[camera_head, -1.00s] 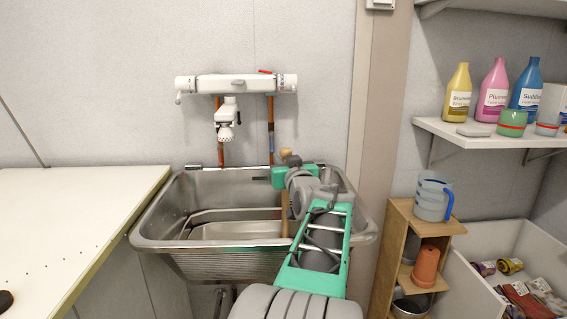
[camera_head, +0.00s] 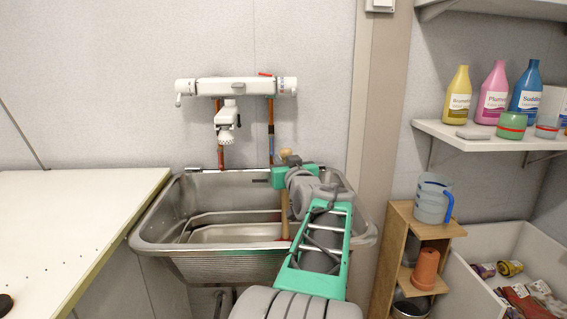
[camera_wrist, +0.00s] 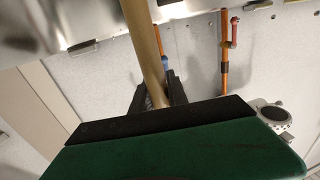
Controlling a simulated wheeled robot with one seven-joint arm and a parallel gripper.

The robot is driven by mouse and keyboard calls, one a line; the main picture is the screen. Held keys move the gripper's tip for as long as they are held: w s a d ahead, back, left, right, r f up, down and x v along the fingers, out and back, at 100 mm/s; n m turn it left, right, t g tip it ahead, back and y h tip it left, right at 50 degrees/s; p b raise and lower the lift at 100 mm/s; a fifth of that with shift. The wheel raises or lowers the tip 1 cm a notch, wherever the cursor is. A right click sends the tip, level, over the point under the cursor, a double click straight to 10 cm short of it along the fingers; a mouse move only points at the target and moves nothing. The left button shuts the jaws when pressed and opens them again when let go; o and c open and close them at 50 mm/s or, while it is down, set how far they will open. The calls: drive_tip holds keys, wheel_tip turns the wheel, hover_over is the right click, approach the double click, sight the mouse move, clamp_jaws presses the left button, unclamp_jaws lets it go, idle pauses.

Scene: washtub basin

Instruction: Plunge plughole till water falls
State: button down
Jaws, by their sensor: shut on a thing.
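The plunger has a wooden handle (camera_head: 285,215) that stands nearly upright in the metal washtub basin (camera_head: 150,228). Its rounded top pokes out above my gripper (camera_head: 284,168). A little dark red shows at its low end, mostly hidden by my arm and the basin's front rim. In the wrist view my gripper (camera_wrist: 160,90) is shut around the handle (camera_wrist: 143,45). The plughole is hidden, so I cannot tell whether the plunger's cup covers it. Pale edges show inside the basin, but the water level is hard to make out.
A white tap (camera_head: 225,122) on the wall hangs over the basin, left of my gripper. A white worktop (camera_head: 80,215) adjoins the basin's left side. A wooden shelf unit (camera_head: 400,235) with a jug (camera_head: 432,200) stands close on the right.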

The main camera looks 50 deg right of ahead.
wheel_tip(320, 180, up, 27)
drive_tip(key=p, duration=1.6)
drive_tip(key=shift+r, duration=0.2)
idle(1.2)
